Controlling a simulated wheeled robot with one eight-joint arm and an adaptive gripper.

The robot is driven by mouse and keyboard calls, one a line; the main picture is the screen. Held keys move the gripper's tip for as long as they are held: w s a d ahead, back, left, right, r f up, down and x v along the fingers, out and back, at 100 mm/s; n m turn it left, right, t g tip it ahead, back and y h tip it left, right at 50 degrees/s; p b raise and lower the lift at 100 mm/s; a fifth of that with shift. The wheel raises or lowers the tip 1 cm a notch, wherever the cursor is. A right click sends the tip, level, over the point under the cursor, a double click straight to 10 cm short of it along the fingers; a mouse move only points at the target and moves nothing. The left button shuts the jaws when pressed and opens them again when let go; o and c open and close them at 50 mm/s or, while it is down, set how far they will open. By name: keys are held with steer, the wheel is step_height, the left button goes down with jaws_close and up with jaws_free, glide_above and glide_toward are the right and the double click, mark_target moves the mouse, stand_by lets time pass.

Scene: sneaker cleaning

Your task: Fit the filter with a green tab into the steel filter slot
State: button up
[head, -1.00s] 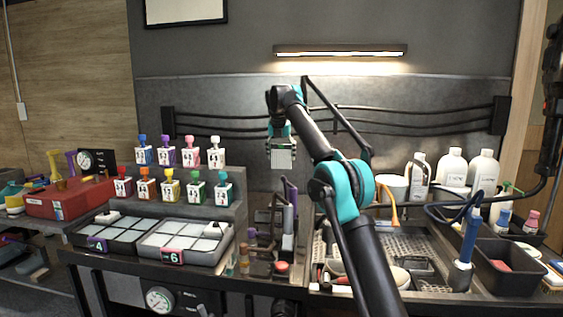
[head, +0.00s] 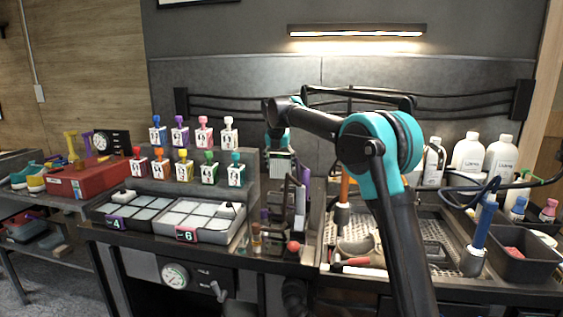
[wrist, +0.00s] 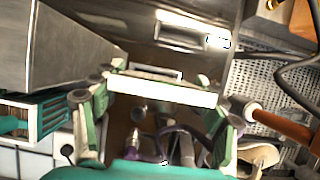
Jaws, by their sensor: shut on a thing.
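My gripper (head: 280,158) is in front of the back wall, above the dark upright rack in the middle of the bench. In the wrist view my gripper (wrist: 155,118) has its two fingers on either side of a pale, flat, framed filter (wrist: 165,88) and is shut on it. The filter also shows in the head view (head: 281,168), with a ribbed pale face, hanging in the air. I cannot make out its tab's colour. The dark rack (head: 290,215) holds upright plates, one with a purple end. I cannot tell for sure which part is the steel filter slot.
At right are a perforated tray (head: 430,235), an orange-handled brush (head: 345,188) and white bottles (head: 468,155).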

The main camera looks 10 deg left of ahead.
mark_target(280, 174)
steer(key=shift+f, duration=2.9)
steer(key=shift+f, duration=2.25)
steer(key=o, duration=1.2)
steer(key=shift+c, duration=0.2)
steer(key=v, duration=1.2)
